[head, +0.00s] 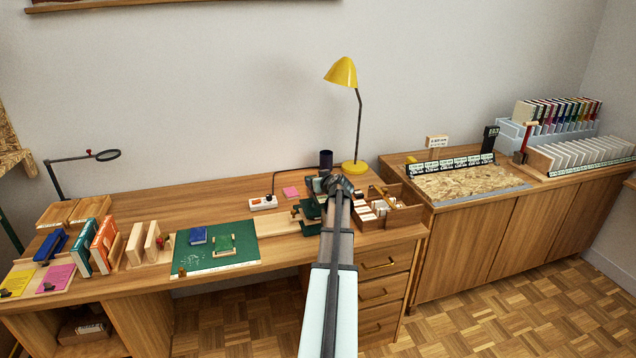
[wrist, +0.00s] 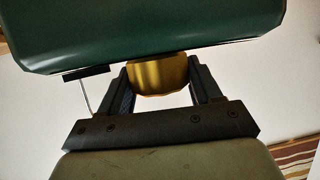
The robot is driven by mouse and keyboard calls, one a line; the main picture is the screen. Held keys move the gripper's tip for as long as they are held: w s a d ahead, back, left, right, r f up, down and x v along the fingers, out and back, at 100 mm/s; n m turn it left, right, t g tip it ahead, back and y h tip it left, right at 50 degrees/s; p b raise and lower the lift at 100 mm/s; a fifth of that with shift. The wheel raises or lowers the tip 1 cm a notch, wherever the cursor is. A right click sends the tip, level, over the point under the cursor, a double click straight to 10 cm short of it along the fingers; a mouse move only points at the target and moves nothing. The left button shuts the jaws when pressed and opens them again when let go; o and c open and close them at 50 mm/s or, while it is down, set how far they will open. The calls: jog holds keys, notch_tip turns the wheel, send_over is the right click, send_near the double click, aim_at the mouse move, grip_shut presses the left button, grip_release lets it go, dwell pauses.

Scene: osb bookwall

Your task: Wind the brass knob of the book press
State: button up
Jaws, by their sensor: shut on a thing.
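The book press (head: 308,218) stands near the right end of the wooden desk, dark green and partly hidden behind my arm in the head view. In the wrist view its green body (wrist: 150,30) fills the top of the picture. The brass knob (wrist: 158,75) sticks out below that green body, between the two dark fingers. My gripper (wrist: 160,88) is shut on the knob, with one finger at each side of it. In the head view my gripper (head: 336,184) is at the press, and the knob is hidden there.
A yellow lamp (head: 343,72) stands behind the press. A wooden compartment box (head: 405,214) is close on the right. A green cutting mat (head: 190,262) with small books lies to the left. A white power strip (head: 263,203) and a dark cup (head: 326,159) are behind.

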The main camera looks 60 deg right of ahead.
jog(key=shift+w+m+g+h, duration=0.1)
jog(key=shift+m+g+h, duration=0.95)
jog(key=shift+m+g, duration=0.7)
jog(key=shift+m+g+h, duration=1.05)
jog(key=shift+m+g, duration=0.6)
jog(key=shift+g, duration=0.1)
jog(key=m+g, duration=0.6)
jog(key=g, duration=0.1)
jog(key=shift+w+d+m, duration=0.1)
jog(key=shift+w+m, duration=0.1)
jog(key=shift+m, duration=0.1)
jog(key=m+g+y, duration=0.2)
jog(key=m+g, duration=0.1)
jog(key=m+g+y, duration=0.1)
jog(key=m+g, duration=0.2)
jog(key=shift+d+g+y, duration=0.1)
jog(key=shift+g+y, duration=0.2)
jog(key=shift+y, duration=0.1)
jog(key=m+g+y, duration=0.2)
jog(key=m+y, duration=0.1)
jog(key=shift+f+m, duration=0.1)
jog(key=shift+m, duration=0.3)
jog(key=shift+s+m+g+y, duration=0.1)
jog(key=shift+m+g+y, duration=0.2)
jog(key=shift+m+y, duration=0.4)
jog(key=shift+s+a, duration=0.1)
jog(key=shift+a, duration=0.1)
jog(key=o, duration=1)
jog(key=shift+c, duration=0.2)
